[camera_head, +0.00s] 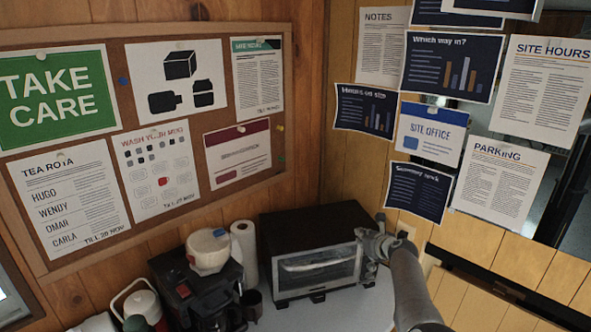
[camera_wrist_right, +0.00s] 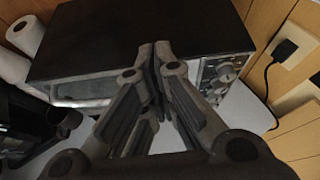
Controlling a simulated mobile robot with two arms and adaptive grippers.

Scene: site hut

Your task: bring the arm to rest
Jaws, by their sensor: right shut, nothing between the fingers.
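My right gripper (camera_head: 368,245) is in front of the right end of a black toaster oven (camera_head: 305,232), near its control side. In the right wrist view, the right gripper (camera_wrist_right: 156,50) has its fingers together with nothing between them. The fingertips overlap the front top edge of the oven (camera_wrist_right: 140,30) there; whether they touch it I cannot tell. The oven door looks closed. My left gripper is not in view.
A coffee maker (camera_head: 198,285), a paper towel roll (camera_head: 244,252) and a dark mug (camera_head: 251,304) stand left of the oven. The white counter (camera_head: 335,312) is bare in front of it. A plug (camera_wrist_right: 285,50) sits in a wall socket at right. Notices cover the walls.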

